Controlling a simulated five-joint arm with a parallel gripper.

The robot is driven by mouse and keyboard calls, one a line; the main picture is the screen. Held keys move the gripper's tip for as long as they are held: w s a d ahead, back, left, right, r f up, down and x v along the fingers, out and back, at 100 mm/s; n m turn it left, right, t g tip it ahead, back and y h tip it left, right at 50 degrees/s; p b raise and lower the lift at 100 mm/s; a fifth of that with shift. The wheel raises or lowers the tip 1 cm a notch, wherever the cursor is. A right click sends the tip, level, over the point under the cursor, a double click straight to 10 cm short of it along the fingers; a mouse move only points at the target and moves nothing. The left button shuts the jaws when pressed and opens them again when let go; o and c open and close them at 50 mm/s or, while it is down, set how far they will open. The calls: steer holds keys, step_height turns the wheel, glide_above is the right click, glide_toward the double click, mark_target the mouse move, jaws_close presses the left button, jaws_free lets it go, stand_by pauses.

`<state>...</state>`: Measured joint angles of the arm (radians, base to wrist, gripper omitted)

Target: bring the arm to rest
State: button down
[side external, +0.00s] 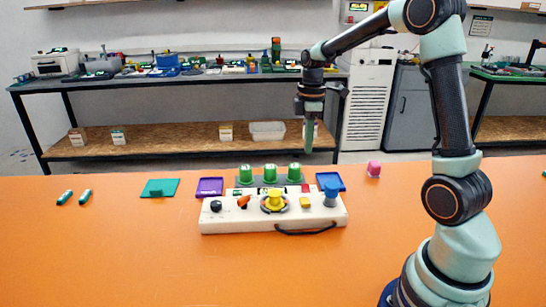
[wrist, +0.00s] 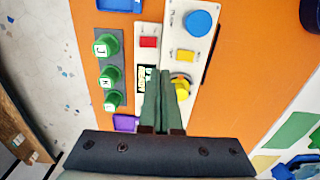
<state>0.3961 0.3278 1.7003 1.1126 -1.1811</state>
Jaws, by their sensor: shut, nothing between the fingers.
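My gripper (side external: 309,137) hangs pointing down above the back right part of the white control panel (side external: 225,222). Its fingers are shut with nothing between them, and they are clear of the panel. In the wrist view the gripper (wrist: 163,72) shows as two green fingers side by side, over the panel (wrist: 200,53). My arm reaches in from the right side and bends over at the top.
The panel on the orange table (side external: 120,260) carries knobs, including a yellow one (side external: 275,197) and a blue one (side external: 331,192). Green cylinders (side external: 270,172) stand behind. Purple (side external: 210,187) and teal (side external: 158,188) trays lie left. A pink object (side external: 374,168) stands right. The front is clear.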

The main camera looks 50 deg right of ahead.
steer(key=shift+r, duration=0.25)
steer(key=s+a+r+m+t, duration=0.2)
steer(key=s+a+r+m, duration=0.1)
steer(key=a, duration=0.5)
steer(key=s+a+r+m+t, duration=0.3)
steer(key=s+a+m, duration=0.3)
steer(key=s+a, duration=0.2)
steer(key=shift+a+r+t, duration=0.25)
steer(key=shift+r+t, duration=0.05)
steer(key=shift+r, duration=0.2)
steer(key=c, duration=1.5)
jaws_free()
steer(key=shift+c, duration=0.2)
